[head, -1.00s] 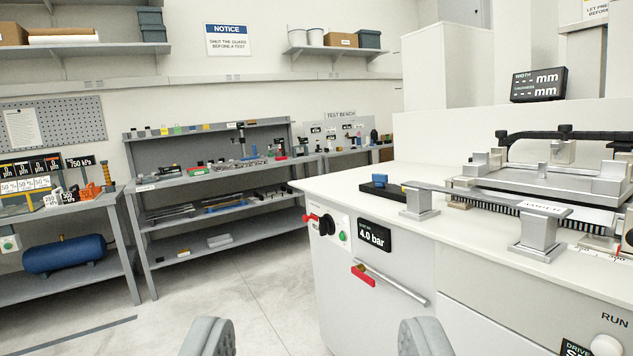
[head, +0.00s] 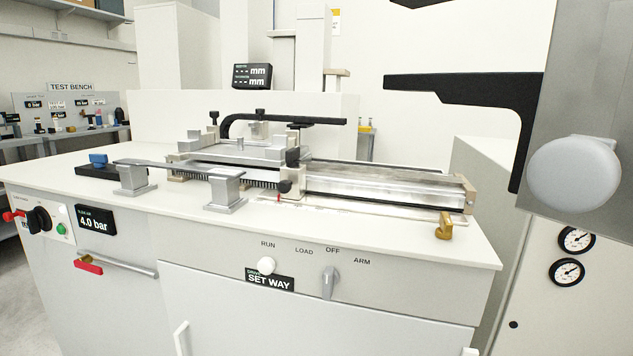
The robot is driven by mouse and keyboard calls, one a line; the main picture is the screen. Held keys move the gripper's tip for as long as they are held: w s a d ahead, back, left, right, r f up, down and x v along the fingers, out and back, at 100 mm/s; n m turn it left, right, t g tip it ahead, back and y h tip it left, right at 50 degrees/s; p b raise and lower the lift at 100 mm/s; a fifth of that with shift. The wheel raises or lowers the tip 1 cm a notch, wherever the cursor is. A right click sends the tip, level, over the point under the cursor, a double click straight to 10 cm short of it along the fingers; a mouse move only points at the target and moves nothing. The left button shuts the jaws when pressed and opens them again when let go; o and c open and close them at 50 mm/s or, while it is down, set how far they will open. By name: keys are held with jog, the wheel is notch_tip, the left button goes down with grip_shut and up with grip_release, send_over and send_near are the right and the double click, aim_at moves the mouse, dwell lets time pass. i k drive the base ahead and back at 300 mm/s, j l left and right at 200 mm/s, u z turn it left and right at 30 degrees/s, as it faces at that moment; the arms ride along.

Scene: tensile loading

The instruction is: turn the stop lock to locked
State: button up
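No part is labelled stop lock, so I cannot tell for certain which one it is or how it is set. A slide rail (head: 385,183) lies on the white bench top. A metal block on it carries a black knob (head: 285,187) on its front and another black knob on top. A small brass piece (head: 445,227) sits at the right front edge of the bench top.
The bench front has a grey selector (head: 330,282), a white button (head: 266,265), a black knob (head: 39,219) and a red-handled lever (head: 88,267).

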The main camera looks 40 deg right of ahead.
aim_at(291, 156)
jog(key=z, duration=0.95)
jog(key=i+j+u, duration=0.15)
jog(key=i+u, duration=0.25)
jog(key=i+j+u, duration=0.1)
jog(key=u, duration=0.25)
jog(key=i+z, duration=0.2)
jog(key=z, duration=0.15)
jog(key=i+z, duration=0.2)
jog(key=z, duration=0.2)
jog(key=i+j+z, duration=0.1)
jog(key=z, duration=0.25)
jog(key=i, duration=0.05)
